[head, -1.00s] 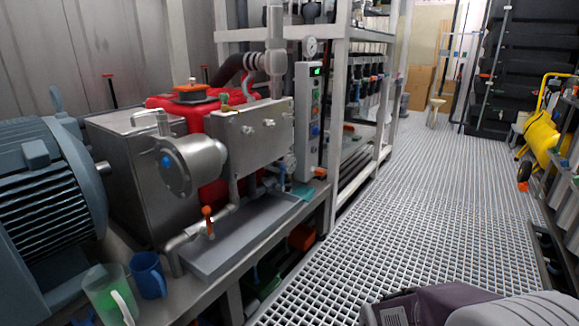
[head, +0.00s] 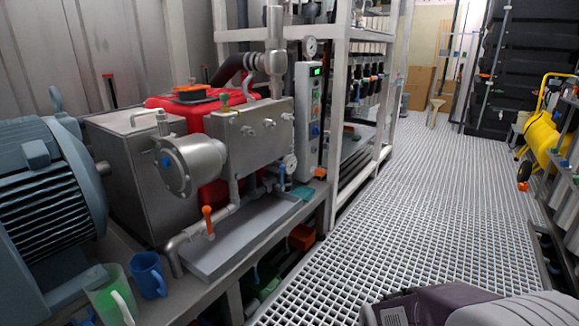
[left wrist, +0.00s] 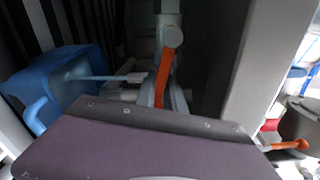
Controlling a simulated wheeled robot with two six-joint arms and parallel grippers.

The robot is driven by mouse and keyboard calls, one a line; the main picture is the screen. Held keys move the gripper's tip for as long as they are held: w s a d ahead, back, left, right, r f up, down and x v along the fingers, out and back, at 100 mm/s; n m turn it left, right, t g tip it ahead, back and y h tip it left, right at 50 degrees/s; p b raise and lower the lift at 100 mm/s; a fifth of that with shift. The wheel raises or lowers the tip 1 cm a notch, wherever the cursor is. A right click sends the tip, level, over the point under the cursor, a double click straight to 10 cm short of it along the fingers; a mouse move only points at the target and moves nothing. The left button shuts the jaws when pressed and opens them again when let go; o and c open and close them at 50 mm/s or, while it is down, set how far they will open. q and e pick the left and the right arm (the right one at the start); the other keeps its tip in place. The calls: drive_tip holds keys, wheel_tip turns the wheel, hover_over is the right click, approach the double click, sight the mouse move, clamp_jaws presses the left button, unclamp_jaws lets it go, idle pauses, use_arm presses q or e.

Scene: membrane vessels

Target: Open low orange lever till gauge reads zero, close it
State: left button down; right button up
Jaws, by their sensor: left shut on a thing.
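In the left wrist view, an orange lever (left wrist: 163,76) hangs below a grey valve fitting (left wrist: 171,36). My left gripper (left wrist: 158,106) is shut on this lever's lower end; its purple-grey housing hides the fingertips. In the head view, another orange lever (head: 207,221) stands upright on the pipe at the tray. A round gauge (head: 309,47) sits high on the frame, and a smaller one (head: 290,162) sits beside the steel box. Both needles are too small to read. My right gripper is not in view.
A blue container (left wrist: 60,82) stands left of the held lever in the wrist view, and a pale post (left wrist: 262,65) rises on the right. A green jug (head: 106,292) and a blue mug (head: 148,275) stand on the bench.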

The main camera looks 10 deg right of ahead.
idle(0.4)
use_arm(q)
drive_tip(key=s+a+f+m+b, duration=0.3)
drive_tip(key=s+a+f+m, duration=0.1)
drive_tip(key=m, duration=1.2)
drive_tip(key=shift+s+a+f, duration=0.15)
drive_tip(key=shift+s+f, duration=0.2)
drive_tip(key=shift+s, duration=0.15)
drive_tip(key=c, duration=1.4)
unclamp_jaws()
